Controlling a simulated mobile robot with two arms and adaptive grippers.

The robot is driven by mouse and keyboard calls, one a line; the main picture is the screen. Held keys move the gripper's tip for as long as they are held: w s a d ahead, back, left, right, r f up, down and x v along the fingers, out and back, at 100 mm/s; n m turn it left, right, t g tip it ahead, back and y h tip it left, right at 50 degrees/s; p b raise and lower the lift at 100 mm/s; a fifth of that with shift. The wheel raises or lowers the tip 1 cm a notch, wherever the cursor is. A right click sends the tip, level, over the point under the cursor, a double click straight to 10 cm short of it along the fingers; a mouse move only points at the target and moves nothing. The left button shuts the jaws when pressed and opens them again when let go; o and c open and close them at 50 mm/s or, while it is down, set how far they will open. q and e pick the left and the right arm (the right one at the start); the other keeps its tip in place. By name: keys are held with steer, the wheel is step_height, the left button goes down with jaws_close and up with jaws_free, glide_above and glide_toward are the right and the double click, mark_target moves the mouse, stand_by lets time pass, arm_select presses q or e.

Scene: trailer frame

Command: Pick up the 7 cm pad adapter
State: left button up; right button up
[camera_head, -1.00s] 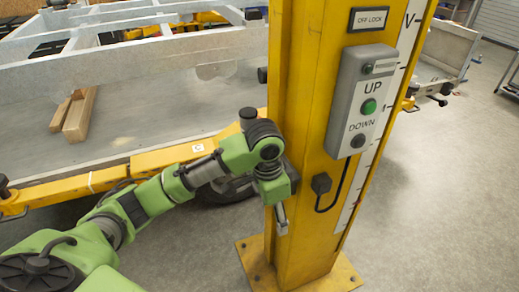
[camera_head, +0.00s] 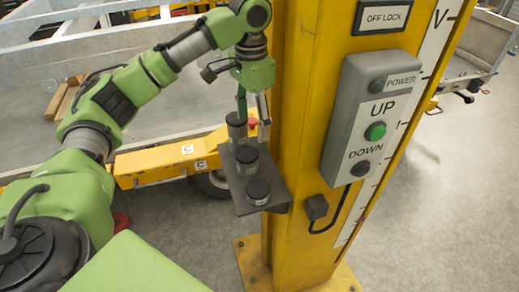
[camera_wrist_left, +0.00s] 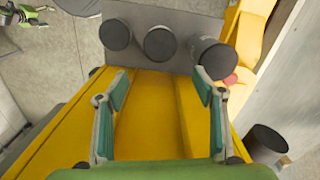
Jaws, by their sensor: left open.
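Three dark cylindrical pad adapters stand in a row on a dark shelf (camera_head: 278,196) fixed to the yellow post. The far one (camera_head: 237,132) looks tallest, the middle one (camera_head: 246,162) and the near one (camera_head: 257,192) shorter. I cannot read their size marks. In the left wrist view they are the right (camera_wrist_left: 212,58), middle (camera_wrist_left: 160,43) and left (camera_wrist_left: 116,34) cylinders. My left gripper (camera_head: 252,106) is open and empty, pointing down close by the far adapter. In its wrist view, the right fingertip appears close to that adapter; contact is unclear. My right gripper is not in view.
The yellow post (camera_head: 300,120) stands right beside the gripper, with a grey control box (camera_head: 372,120) on its face. A yellow lift arm (camera_head: 160,165) and a grey trailer frame (camera_head: 110,30) lie behind. A red knob (camera_head: 252,122) shows behind the far adapter.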

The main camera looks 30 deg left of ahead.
mark_target(247, 153)
arm_select(q)
steer(key=f, duration=0.2)
steer(key=s+f+p, duration=0.1)
steer(key=f, duration=0.1)
steer(key=s+f, duration=0.1)
steer(key=f, duration=0.1)
steer(key=shift+s+a+f, duration=0.1)
steer(key=shift+f, duration=0.05)
arm_select(e)
steer(key=s+r, duration=0.1)
steer(key=s, duration=0.6)
arm_select(q)
steer(key=f+p, duration=0.2)
steer(key=f, duration=0.1)
steer(key=shift+w+a+f, duration=0.1)
steer(key=shift+w+a, duration=0.1)
steer(key=shift+a, duration=0.15)
step_height(247, 153, down, 2)
steer(key=shift+a+f, duration=0.1)
steer(key=shift+f, duration=0.55)
steer(key=shift+c, duration=0.7)
steer(key=c, duration=1.5)
steer(key=shift+w, duration=0.1)
arm_select(e)
steer(key=w+r, duration=0.2)
steer(key=w, duration=0.1)
steer(key=shift+r, duration=0.2)
